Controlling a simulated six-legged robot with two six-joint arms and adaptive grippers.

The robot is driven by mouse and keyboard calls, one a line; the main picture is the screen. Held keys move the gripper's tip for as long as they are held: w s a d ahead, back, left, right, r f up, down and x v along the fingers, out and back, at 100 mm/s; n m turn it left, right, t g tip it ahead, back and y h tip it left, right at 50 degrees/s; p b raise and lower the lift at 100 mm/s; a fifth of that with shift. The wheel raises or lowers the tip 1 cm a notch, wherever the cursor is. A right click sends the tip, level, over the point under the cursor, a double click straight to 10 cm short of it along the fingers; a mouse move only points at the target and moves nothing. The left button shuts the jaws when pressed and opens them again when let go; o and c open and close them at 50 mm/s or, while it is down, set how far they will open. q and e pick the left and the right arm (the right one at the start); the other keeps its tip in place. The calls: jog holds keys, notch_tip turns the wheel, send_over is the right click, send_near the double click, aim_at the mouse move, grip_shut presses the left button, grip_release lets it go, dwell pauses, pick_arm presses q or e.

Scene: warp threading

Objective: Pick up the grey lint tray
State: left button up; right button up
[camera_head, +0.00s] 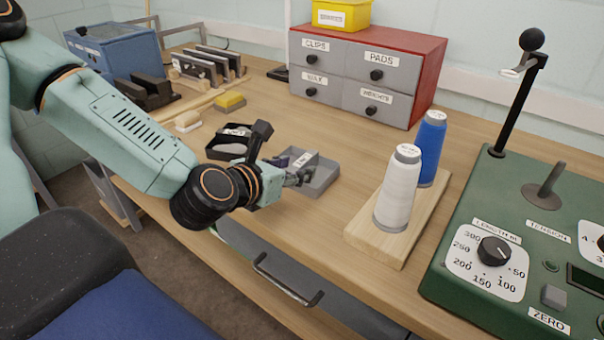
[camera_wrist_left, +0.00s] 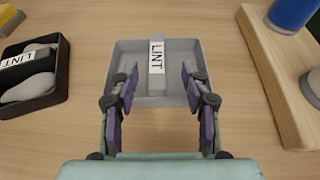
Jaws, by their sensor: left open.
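The grey lint tray (camera_head: 321,178) sits on the wooden bench, right of a black tray. In the left wrist view the lint tray (camera_wrist_left: 190,48) is a shallow square box with a raised bar across its middle labelled LINT. My left gripper (camera_wrist_left: 158,85) is open, its two purple-padded fingers apart on either side of the bar, over the near part of the tray. I cannot tell whether the fingers touch it. In the head view my left gripper (camera_head: 292,170) hides the tray's left part. My right gripper is not in view.
The black tray (camera_wrist_left: 50,93), also labelled LINT, holds pale pieces. A wooden board (camera_head: 372,237) with a white spool (camera_head: 398,190) and a blue spool (camera_head: 430,148) stands to the right. A drawer cabinet (camera_head: 365,75) is behind; a green control panel (camera_head: 455,265) is far right.

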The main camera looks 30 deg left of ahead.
aim_at(301, 167)
pick_arm(q)
jog(key=shift+w+f+b, duration=0.6)
jog(key=shift+w+f, duration=0.15)
jog(key=shift+w, duration=0.15)
jog(key=shift+a+b+x, duration=0.2)
jog(key=shift+b+x, duration=0.3)
jog(key=shift+x, duration=0.35)
jog(key=shift+w+d, duration=0.1)
jog(key=shift+w, duration=0.2)
jog(key=shift+c, duration=0.2)
jog(key=shift+c, duration=0.7)
grip_shut()
